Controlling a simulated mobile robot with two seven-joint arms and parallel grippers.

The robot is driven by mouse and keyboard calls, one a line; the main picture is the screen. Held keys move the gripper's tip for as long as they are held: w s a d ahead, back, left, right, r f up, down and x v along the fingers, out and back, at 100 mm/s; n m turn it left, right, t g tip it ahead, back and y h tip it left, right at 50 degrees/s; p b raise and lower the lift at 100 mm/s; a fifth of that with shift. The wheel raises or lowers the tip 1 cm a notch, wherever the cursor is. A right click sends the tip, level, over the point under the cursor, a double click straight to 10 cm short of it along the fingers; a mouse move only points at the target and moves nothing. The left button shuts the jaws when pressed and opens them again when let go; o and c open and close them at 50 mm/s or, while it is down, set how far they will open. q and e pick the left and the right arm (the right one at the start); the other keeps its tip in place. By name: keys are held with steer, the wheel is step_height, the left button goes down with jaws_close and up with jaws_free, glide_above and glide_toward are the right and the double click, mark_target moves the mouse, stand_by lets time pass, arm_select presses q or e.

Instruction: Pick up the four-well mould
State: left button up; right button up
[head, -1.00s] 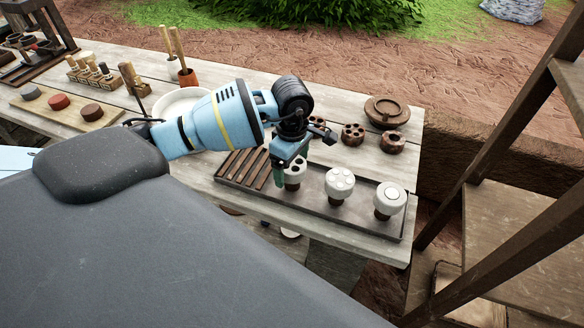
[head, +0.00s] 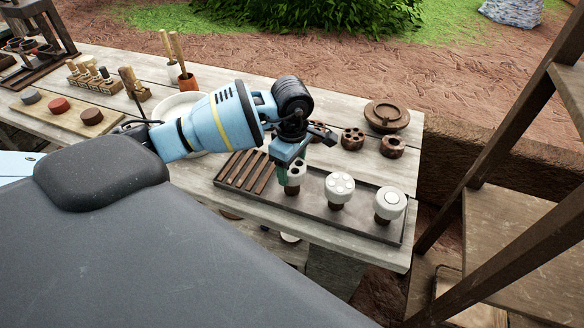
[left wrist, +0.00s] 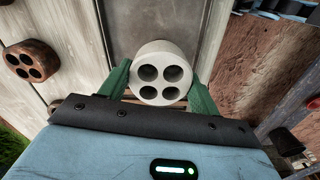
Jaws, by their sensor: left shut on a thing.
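The four-well mould (head: 296,178) is a white round piece with dark wells on a brown foot, at the left of the row on the dark tray. The left wrist view shows its white face with four round wells (left wrist: 162,58). My left gripper (head: 290,170) comes down over it from above. Its green fingers (left wrist: 160,80) press on both sides of the mould, and it is shut on it. The foot is at or close to the tray; I cannot tell whether there is a gap. My right gripper is not in view.
On the dark tray (head: 318,205) stand a white piece with raised bumps (head: 340,187) and one with a ring (head: 390,202). Brown pieces (head: 352,138) (head: 393,145) and a round brown dish (head: 386,115) lie behind. A wooden shelf (head: 520,210) stands right of the table.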

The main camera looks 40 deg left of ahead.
arm_select(q)
step_height(320, 180, up, 2)
steer(key=shift+w+r, duration=0.1)
steer(key=shift+r, duration=0.1)
steer(key=s+d+r, duration=0.1)
steer(key=s+d, duration=0.1)
steer(key=s, duration=0.5)
steer(key=s+d, duration=0.2)
steer(key=s, duration=0.6)
steer(key=shift+s+d+r+b, duration=0.2)
steer(key=shift+s+r+b, duration=0.1)
steer(key=shift+r+b, duration=0.15)
steer(key=w+d+r+m, duration=0.1)
steer(key=w+d+m, duration=0.1)
steer(key=d+m, duration=0.7)
steer(key=w+d+r+m, duration=0.1)
steer(key=w+d+m, duration=0.1)
steer(key=d+m, duration=0.7)
steer(key=shift+w+d, duration=0.35)
steer(key=shift+w, duration=0.05)
steer(key=shift+d, duration=0.1)
